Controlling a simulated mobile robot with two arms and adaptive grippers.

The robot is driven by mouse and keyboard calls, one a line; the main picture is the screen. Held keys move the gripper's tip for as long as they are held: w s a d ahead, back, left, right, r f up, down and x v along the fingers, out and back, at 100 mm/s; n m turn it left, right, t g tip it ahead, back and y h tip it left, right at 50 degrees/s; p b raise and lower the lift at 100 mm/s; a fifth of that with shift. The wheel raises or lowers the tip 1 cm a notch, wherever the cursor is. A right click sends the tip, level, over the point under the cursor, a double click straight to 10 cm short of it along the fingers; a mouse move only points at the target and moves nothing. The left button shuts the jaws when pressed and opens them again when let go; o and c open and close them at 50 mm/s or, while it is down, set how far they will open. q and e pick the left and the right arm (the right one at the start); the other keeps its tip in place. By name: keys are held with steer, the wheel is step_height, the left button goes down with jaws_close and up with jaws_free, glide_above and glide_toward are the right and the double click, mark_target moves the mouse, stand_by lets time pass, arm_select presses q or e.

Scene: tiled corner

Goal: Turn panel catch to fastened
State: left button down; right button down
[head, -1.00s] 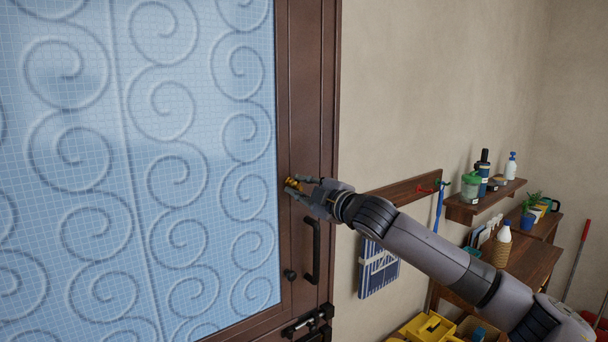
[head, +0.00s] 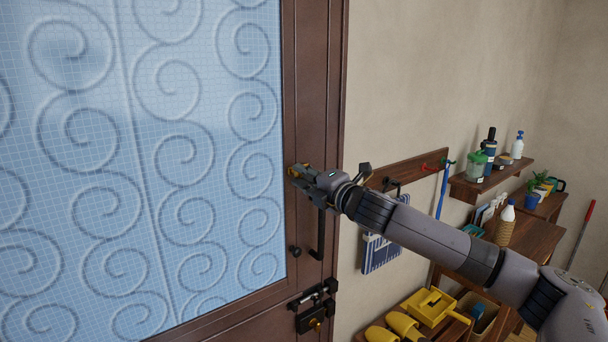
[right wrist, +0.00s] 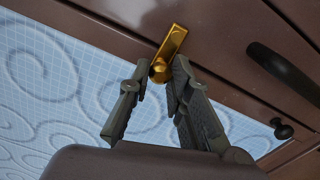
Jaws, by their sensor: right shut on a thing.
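The panel catch is a small brass piece (right wrist: 173,42) on the brown door frame. In the right wrist view its long plate lies tilted, with a rounded knob at its lower end. My right gripper (right wrist: 160,76) is shut on the knob, one finger on each side. In the head view the right gripper (head: 297,174) reaches the door's brown stile from the right and covers most of the catch. My left gripper is in neither view.
A black pull handle (head: 318,236) and a round black knob (head: 295,250) sit just below the gripper. A black bolt (head: 314,298) is lower down. To the right are a wall rail (head: 408,169), a shelf (head: 480,187) and yellow scoops (head: 404,324).

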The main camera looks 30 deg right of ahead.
steer(key=shift+f, duration=0.15)
stand_by(0.3)
steer(key=c, duration=1.5)
jaws_free()
steer(key=shift+o, duration=0.2)
steer(key=s, duration=1.2)
steer(key=shift+d, duration=0.45)
